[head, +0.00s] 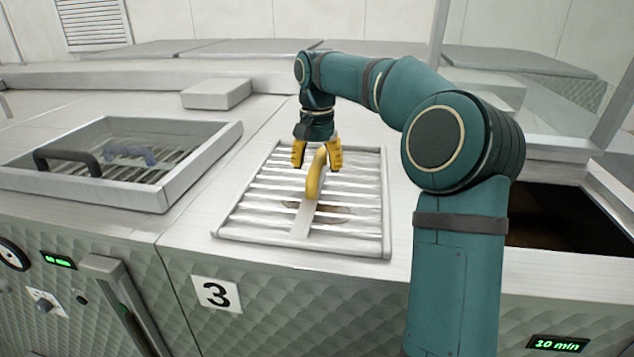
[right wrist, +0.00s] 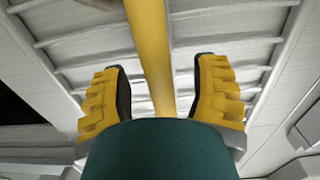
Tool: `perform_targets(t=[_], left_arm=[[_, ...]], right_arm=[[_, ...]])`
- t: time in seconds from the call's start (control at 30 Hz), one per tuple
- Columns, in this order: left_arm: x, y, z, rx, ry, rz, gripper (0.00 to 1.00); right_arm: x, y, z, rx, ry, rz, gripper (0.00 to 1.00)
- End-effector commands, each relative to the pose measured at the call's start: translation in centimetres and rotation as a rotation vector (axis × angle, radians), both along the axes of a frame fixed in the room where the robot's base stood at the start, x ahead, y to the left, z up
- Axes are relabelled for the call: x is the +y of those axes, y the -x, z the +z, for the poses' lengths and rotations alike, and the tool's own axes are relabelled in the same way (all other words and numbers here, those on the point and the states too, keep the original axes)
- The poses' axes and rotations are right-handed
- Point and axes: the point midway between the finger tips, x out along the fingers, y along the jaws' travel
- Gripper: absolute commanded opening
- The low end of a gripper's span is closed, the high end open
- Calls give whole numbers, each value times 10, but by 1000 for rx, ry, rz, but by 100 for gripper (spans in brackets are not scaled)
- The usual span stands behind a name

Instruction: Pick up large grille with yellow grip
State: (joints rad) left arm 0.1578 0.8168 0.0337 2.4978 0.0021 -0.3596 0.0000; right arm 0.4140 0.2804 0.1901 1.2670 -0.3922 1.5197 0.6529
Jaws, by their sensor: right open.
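The large grille (head: 247,232) is a pale slatted frame lying flat on the counter above the number 3 label. Its yellow grip (head: 315,177) rises along the middle bar. My right gripper (head: 317,158) has yellow fingers and is over the far part of the grip. In the right wrist view the yellow grip (right wrist: 151,60) runs between the two open fingers of the right gripper (right wrist: 157,90), with a gap on each side. The grille's slats (right wrist: 225,22) lie beyond. My left gripper is not in view.
On the left, a raised metal frame (head: 203,162) surrounds another grille with a dark grip (head: 66,161) and a blue-grey grip (head: 130,154). A dark opening (head: 560,221) is at the right, behind my right arm. A pale block (head: 216,93) sits farther back.

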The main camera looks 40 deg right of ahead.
Motion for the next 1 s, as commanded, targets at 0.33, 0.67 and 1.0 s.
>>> perform_targets(t=[0.33,0.67,1.0], left_arm=[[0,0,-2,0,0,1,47],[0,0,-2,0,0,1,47],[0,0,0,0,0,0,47]], right_arm=[[0,0,-9,-2,1,-1,61],[0,0,-7,-5,2,0,0],[0,0,1,-7,2,0,0]])
